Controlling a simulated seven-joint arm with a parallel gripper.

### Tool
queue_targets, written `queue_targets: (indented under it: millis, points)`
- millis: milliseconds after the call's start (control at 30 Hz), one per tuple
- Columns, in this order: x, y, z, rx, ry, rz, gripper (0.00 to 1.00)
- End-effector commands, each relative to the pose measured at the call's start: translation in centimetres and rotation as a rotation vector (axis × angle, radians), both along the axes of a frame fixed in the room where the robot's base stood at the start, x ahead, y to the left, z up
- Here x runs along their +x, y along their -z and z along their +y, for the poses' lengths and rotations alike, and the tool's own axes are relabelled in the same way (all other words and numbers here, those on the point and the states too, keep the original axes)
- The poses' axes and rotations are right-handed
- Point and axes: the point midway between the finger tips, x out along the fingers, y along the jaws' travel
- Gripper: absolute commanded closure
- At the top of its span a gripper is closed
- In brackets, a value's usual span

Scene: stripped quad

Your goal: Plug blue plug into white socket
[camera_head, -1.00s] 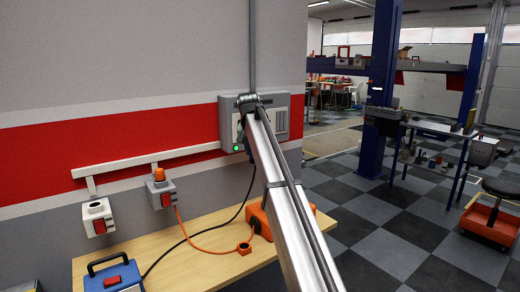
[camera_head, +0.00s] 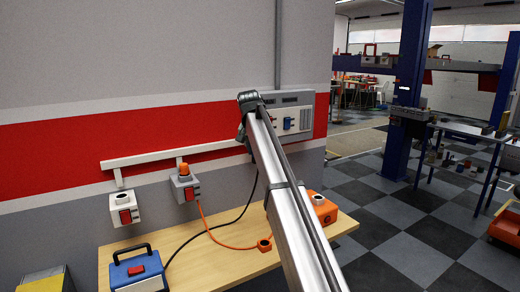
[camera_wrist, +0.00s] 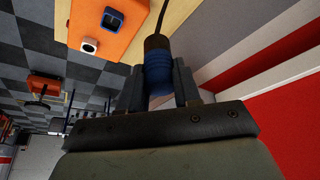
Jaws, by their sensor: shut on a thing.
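My gripper (camera_wrist: 158,92) is shut on the blue plug (camera_wrist: 156,68), which sits between the two fingers in the wrist view. A dark cable (camera_wrist: 160,18) runs from the plug's far end. In the head view my wrist (camera_head: 250,100) is raised in front of the wall, at the left edge of a grey panel; the plug cannot be made out there. A white socket box (camera_head: 122,209) with a round opening on top and a red switch hangs on the wall at the left, well away from my gripper.
A grey box (camera_head: 185,189) with an orange plug in it hangs beside the white one. The wooden table (camera_head: 225,268) below holds a blue case (camera_head: 138,270) and an orange box (camera_head: 322,212). The orange box (camera_wrist: 85,22) shows white-rimmed and blue-rimmed openings in the wrist view.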

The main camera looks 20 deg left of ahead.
Motion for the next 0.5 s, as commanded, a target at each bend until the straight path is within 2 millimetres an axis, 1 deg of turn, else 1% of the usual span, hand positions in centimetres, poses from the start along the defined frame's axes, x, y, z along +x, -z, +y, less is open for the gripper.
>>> queue_targets:
  millis: [267, 500]
  points:
    - [0.0, 0.0, 0.1, 0.000, 0.000, 0.000, 0.99]
    - [-1.0, 0.0, 1.7, 0.001, 0.000, 0.000, 0.99]
